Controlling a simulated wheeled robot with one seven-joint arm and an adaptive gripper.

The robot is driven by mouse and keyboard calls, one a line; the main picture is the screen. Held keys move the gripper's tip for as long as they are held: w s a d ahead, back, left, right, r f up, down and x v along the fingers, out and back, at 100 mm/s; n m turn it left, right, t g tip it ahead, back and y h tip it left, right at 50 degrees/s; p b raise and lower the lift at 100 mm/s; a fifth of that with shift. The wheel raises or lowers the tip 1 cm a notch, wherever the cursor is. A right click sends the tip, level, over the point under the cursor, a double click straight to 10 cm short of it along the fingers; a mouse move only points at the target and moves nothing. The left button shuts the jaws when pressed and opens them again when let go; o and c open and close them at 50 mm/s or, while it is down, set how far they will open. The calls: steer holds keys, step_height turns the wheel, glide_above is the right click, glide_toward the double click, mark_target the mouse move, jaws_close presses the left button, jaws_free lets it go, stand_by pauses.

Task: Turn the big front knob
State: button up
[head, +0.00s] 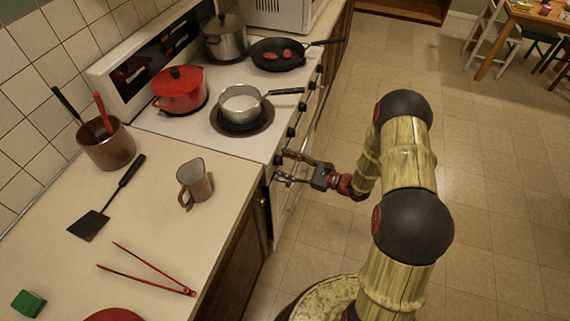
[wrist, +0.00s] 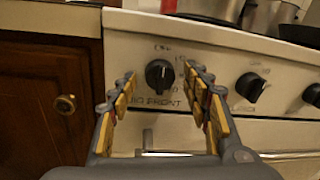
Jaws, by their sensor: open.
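My gripper (wrist: 158,84) is open in the wrist view, with one finger to the left of the knob and one to the right. The fingers appear apart from the knob; the exact depth gap cannot be told. In the head view my gripper (head: 281,168) is at the stove's near front edge, beside the knob closest to the counter.
Other black knobs (wrist: 250,87) sit to the right on the panel. A brown cabinet door (wrist: 45,95) is at the left. On the stove stand a red pot (head: 180,92), a saucepan (head: 241,104), a steel pot (head: 226,42) and a frying pan (head: 277,55). A mug (head: 194,182) stands on the counter.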

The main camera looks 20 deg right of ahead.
steer(key=c, duration=0.3)
steer(key=c, duration=0.7)
steer(key=shift+c, duration=0.8)
steer(key=shift+r+m+p, duration=0.1)
steer(key=shift+m+p, duration=0.3)
steer(key=shift+p, duration=0.05)
steer(key=m+p, duration=0.6)
steer(key=m, duration=0.2)
steer(key=shift+m+g+p, duration=0.3)
steer(key=shift+p, duration=0.05)
steer(key=o, duration=1.2)
steer(key=shift+c, duration=0.2)
